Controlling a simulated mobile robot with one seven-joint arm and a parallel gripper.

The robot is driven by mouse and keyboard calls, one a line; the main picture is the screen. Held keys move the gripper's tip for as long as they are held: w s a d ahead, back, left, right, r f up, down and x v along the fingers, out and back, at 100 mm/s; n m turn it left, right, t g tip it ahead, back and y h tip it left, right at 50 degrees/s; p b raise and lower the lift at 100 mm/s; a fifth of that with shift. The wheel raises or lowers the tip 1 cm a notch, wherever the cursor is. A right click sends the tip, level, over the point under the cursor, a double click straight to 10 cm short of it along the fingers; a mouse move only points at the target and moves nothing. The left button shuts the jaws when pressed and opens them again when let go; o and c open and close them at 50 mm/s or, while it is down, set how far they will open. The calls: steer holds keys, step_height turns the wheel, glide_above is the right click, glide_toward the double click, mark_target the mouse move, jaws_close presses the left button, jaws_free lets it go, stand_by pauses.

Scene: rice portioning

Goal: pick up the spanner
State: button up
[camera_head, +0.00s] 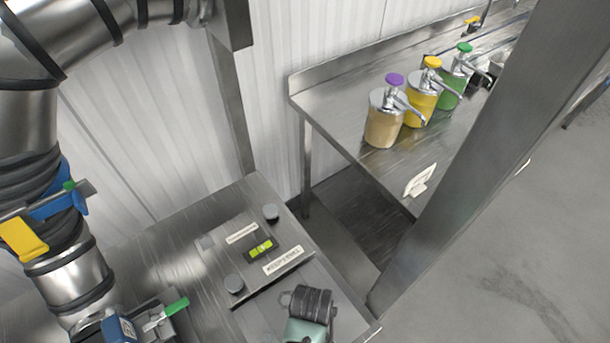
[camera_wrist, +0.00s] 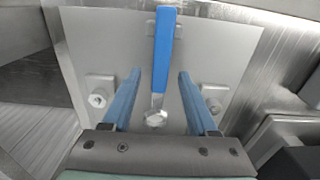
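The spanner (camera_wrist: 165,48) has a blue handle and a metal head. It lies against a pale grey plate (camera_wrist: 100,40) in the wrist view, with its handle toward the top of the picture and its head lower. My gripper (camera_wrist: 160,73) is open, with one blue finger on each side of the spanner in the picture. Gaps show between the fingers and the spanner. I cannot tell how far the fingertips are from the plate. I cannot make out the spanner in the head view.
Bolt-like fittings (camera_wrist: 98,99) flank the spanner on the plate. In the head view, a steel table (camera_head: 180,250) carries a panel with knobs (camera_head: 271,212) and a yellow-green level (camera_head: 261,249). A steel post (camera_head: 480,150) stands at right. Pump jars (camera_head: 384,122) stand on the back counter (camera_head: 335,110).

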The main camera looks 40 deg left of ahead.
jaws_close()
stand_by(0.3)
